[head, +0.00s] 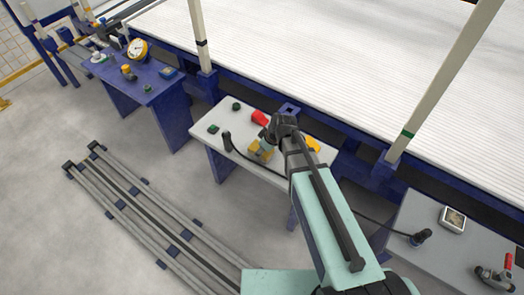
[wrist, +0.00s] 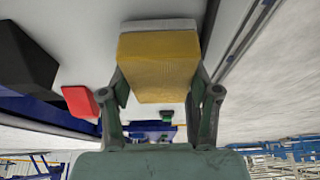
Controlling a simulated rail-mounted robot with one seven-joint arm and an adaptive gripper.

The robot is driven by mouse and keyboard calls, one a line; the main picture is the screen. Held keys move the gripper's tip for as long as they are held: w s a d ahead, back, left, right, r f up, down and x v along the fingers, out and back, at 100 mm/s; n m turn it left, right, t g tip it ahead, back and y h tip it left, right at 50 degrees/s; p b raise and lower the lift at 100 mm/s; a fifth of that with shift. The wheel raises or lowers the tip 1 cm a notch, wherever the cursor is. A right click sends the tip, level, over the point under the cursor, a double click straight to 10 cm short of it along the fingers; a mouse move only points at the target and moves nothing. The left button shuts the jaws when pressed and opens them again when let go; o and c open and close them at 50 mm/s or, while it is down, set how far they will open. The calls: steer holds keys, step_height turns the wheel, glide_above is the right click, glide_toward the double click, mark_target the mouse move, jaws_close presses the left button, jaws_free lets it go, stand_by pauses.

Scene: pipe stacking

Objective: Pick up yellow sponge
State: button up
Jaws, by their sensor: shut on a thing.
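The yellow sponge (wrist: 158,70) is large in the wrist view, with a pale layer along its top edge. My gripper (wrist: 158,98) has one finger on each side of it and is shut on it. In the head view the sponge (head: 259,151) shows at the end of my gripper (head: 264,146), over the light grey table (head: 217,158). I cannot tell whether the sponge touches the tabletop.
A red thing (head: 260,118), dark green pieces (head: 213,129), a black upright thing (head: 228,142) and a yellow-orange thing (head: 313,144) are on the same table. A blue table (head: 127,88) stands left, another grey table (head: 412,260) right. Floor rails (head: 140,220) lie in front.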

step_height(320, 180, up, 19)
steer(key=p, duration=0.1)
stand_by(0.3)
steer(key=shift+o, duration=0.2)
